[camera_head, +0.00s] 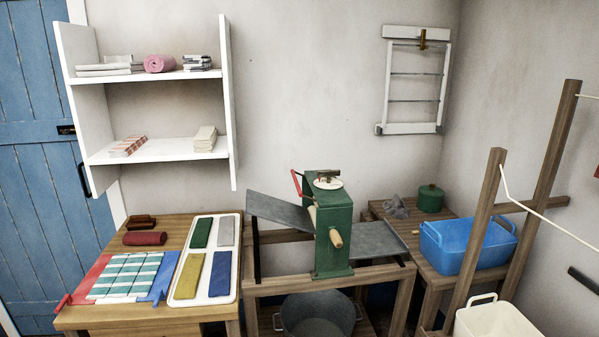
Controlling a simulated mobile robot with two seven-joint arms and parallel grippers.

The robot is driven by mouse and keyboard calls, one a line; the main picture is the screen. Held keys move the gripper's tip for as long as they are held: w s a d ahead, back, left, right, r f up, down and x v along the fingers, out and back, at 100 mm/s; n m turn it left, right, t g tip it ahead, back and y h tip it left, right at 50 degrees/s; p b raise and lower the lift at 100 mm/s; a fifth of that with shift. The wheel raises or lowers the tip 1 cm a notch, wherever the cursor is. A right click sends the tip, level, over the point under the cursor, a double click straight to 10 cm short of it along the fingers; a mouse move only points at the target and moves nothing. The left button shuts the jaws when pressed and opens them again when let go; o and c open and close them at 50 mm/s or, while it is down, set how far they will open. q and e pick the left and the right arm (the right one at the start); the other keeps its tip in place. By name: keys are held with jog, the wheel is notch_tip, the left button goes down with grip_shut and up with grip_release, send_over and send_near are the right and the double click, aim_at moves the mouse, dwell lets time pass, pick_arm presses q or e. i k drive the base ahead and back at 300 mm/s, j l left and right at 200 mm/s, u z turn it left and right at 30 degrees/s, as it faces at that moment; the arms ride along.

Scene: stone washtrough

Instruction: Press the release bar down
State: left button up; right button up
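A green wringer (333,240) stands on a wooden frame in the middle of the head view. A red bar (296,183) sticks up at a tilt on its upper left side; I take this to be the release bar. Its lower end is partly hidden by the wringer and a pale roller end. A wooden handle (336,239) shows on the wringer's front. Neither of my grippers is in view, and nothing touches the red bar.
Grey boards slope out on both sides of the wringer. A table (190,312) with folded cloths stands to the left. A metal tub (318,315) sits below. A blue basket (468,246) and wooden drying posts (480,225) stand to the right.

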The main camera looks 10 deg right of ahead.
aim_at(298, 189)
jog(key=i+l, duration=0.25)
jog(key=i, duration=0.2)
jog(key=i+l, duration=0.2)
jog(key=i, duration=0.25)
jog(key=i+l, duration=0.25)
jog(key=i, duration=0.2)
jog(key=k+l, duration=0.1)
